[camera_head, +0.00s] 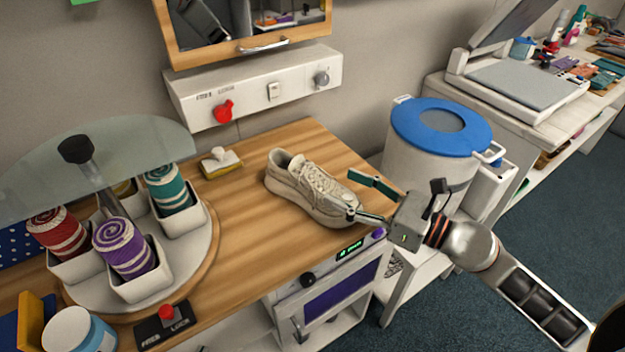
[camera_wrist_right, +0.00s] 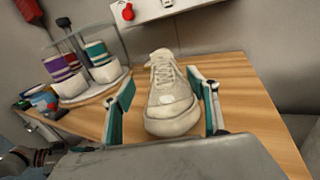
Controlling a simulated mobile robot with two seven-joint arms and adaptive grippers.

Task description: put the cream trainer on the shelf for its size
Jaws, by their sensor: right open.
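The cream trainer (camera_head: 312,187) stands upright on the wooden counter, its toe pointing toward my right gripper. My right gripper (camera_head: 366,199) is open at the toe end of the trainer. In the right wrist view the trainer (camera_wrist_right: 167,97) shows between the two open fingers (camera_wrist_right: 165,105), toe nearest the camera, with a gap visible at least on the left side. Whether a finger touches it I cannot tell. My left gripper is not in the head view. No shelf marked with sizes can be made out.
A turntable (camera_head: 150,285) with rolled cloths in white bins under a glass cover stands on the left of the counter (camera_head: 265,235). A yellow sponge (camera_head: 221,163) lies behind. A blue-lidded bin (camera_head: 440,128) stands right of the counter. A white control panel (camera_head: 255,90) is on the wall.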

